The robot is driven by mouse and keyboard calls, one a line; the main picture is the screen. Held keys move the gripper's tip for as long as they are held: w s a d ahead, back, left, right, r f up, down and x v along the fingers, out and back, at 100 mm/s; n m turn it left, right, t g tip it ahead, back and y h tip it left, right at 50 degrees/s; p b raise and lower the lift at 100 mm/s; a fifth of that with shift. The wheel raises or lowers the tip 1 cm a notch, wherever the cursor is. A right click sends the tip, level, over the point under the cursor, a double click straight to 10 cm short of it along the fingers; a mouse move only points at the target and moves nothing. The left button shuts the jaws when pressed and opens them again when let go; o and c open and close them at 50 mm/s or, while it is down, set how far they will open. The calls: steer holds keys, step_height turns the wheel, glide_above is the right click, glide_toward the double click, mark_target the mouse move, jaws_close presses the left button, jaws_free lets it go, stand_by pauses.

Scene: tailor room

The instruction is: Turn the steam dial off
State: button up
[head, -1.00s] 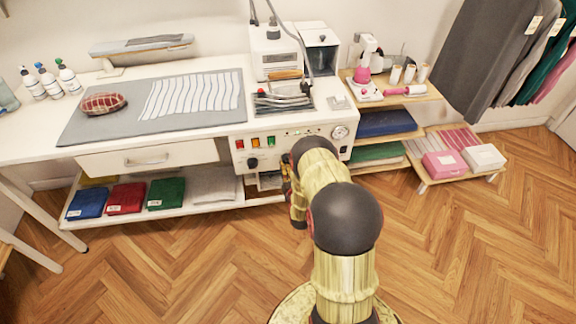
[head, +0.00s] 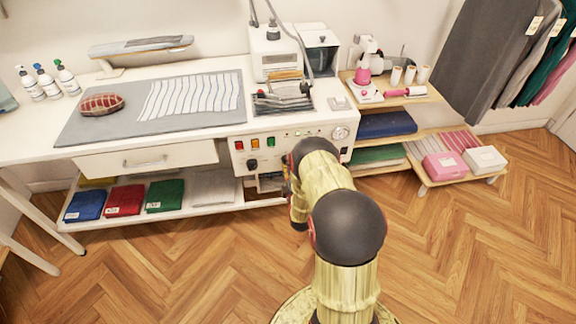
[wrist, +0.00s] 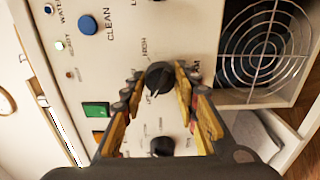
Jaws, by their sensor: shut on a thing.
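The white control panel (head: 300,146) is on the front of the steam station. In the wrist view a black dial (wrist: 158,75) with HIGH lettering beside it sits between the fingertips of my gripper (wrist: 158,82). The fingers are closed in on it from both sides. A lettered word near it is partly covered by a finger, with only an M clear. I cannot tell where its pointer stands. A second black dial (wrist: 162,146) is lower in the wrist view, clear of the fingertips; it also shows in the head view (head: 252,163). My arm hides the gripped dial in the head view.
A green switch (wrist: 96,110) and a blue CLEAN button (wrist: 87,25) are left of my gripper. A round grille (wrist: 263,42) lies to the right. In the head view, a pressure gauge (head: 340,133) is at the panel's right end. Floor before the table is clear.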

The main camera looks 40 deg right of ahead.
steer(key=o, duration=1.2)
steer(key=shift+c, duration=0.2)
steer(key=v, duration=1.2)
